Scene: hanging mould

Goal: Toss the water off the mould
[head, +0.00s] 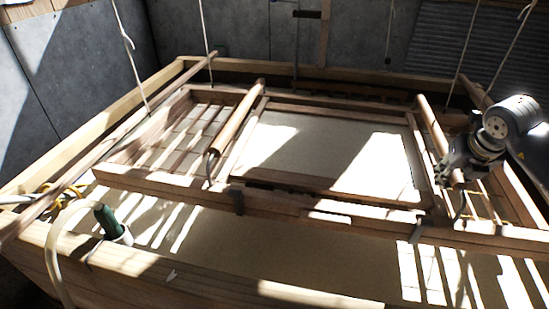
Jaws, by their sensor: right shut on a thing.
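The mould (290,183) is a wooden frame with a pale rectangular screen (330,150) in its middle and slatted ends. It hangs level over a wooden vat (120,262) of pale liquid. Two round wooden handles cross it, a left handle (236,118) and a right handle (432,130). My right gripper (455,172) comes in from the right and is shut on the right handle near its front end. The fingertips are partly hidden in shadow. My left gripper is not in view. I cannot tell how much water lies on the screen.
White ropes (129,45) hang from above on both sides. A green nozzle with a pale hose (108,220) sits at the vat's front left corner. Yellow cord (68,190) is tied at the left edge. Grey walls (90,60) stand close behind.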

